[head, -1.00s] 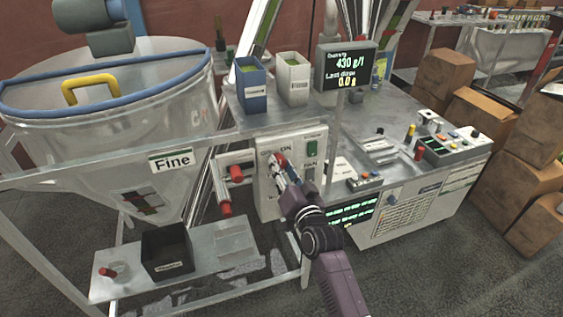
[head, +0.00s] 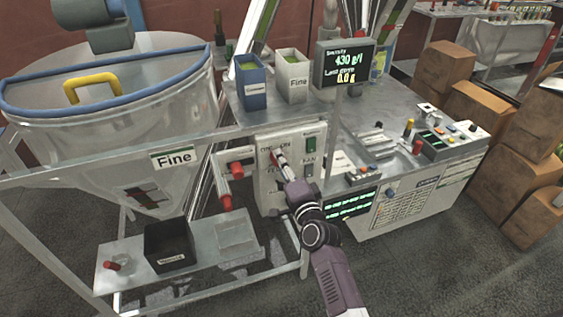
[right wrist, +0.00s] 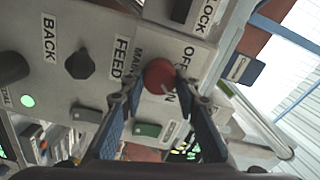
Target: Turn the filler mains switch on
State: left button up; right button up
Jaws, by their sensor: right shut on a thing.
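The filler mains switch is a red knob (right wrist: 159,75) on the pale control panel (head: 265,196), with OFF and ON lettering beside it in the right wrist view. My right gripper (right wrist: 160,88) has its two blue-padded fingers closed on the sides of the knob. In the head view the right gripper (head: 281,161) reaches the panel's upper left part and mostly covers the knob. The knob's exact pointing is hard to tell. My left gripper is in neither view.
A black FEED knob (right wrist: 79,65) and a green rocker (right wrist: 147,130) are close to the fingers. Red-handled valves (head: 235,170) stick out left of the panel. A display (head: 345,64) stands above, and a black bin (head: 168,246) sits on the low shelf.

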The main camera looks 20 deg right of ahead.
dwell(0.4)
jog(key=o, duration=1.2)
jog(key=shift+c, duration=0.2)
jog(key=s, duration=1.2)
jog(key=shift+d, duration=0.2)
